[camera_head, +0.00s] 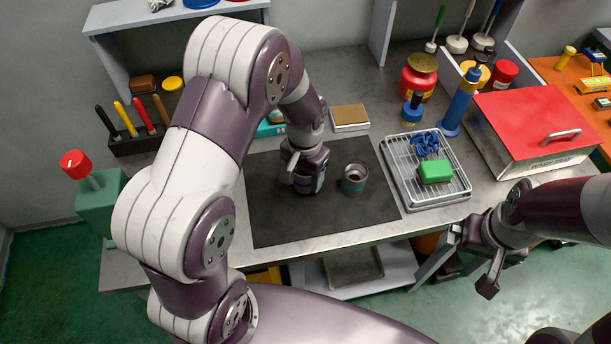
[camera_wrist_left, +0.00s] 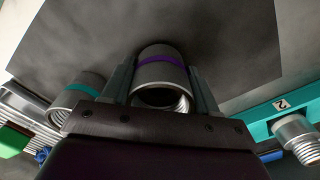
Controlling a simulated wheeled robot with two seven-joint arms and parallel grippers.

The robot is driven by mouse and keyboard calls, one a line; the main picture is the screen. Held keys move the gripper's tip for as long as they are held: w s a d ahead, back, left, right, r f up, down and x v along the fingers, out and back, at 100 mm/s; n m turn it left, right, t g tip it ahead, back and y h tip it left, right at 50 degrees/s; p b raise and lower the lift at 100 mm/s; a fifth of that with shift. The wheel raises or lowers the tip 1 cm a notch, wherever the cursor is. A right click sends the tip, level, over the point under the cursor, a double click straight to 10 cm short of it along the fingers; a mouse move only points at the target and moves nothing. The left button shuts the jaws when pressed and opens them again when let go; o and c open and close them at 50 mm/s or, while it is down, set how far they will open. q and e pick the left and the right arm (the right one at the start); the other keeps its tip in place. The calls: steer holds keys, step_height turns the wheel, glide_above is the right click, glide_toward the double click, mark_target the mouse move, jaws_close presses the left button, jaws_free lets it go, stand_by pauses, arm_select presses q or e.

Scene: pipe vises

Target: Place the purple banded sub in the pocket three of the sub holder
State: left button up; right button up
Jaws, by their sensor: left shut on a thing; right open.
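The purple banded sub (camera_wrist_left: 160,70), a grey metal ring with a purple stripe and inner threads, is between my left gripper's fingers in the left wrist view. My left gripper (camera_head: 306,184) is shut on it over the black mat (camera_head: 290,222); the sub is mostly hidden by the gripper in the head view. The teal sub holder (camera_head: 268,128) is behind my left arm, mostly hidden. In the wrist view the holder (camera_wrist_left: 255,119) shows a label "2" and a threaded metal piece beside it; pocket three cannot be made out. My right gripper (camera_head: 470,262) is open and empty at the table's front right.
A teal banded sub (camera_head: 354,178) stands on the mat just right of my left gripper. A wire-racked tray (camera_head: 425,195) with a green sponge (camera_head: 435,171), a red-lidded box (camera_head: 535,125) and a blue-yellow bottle (camera_head: 458,108) stand right. A marker rack (camera_head: 135,143) is at left.

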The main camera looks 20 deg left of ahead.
arm_select(q)
steer(key=shift+f, duration=0.7)
steer(key=shift+f, duration=0.1)
steer(key=o, duration=1.3)
steer(key=shift+c, duration=0.2)
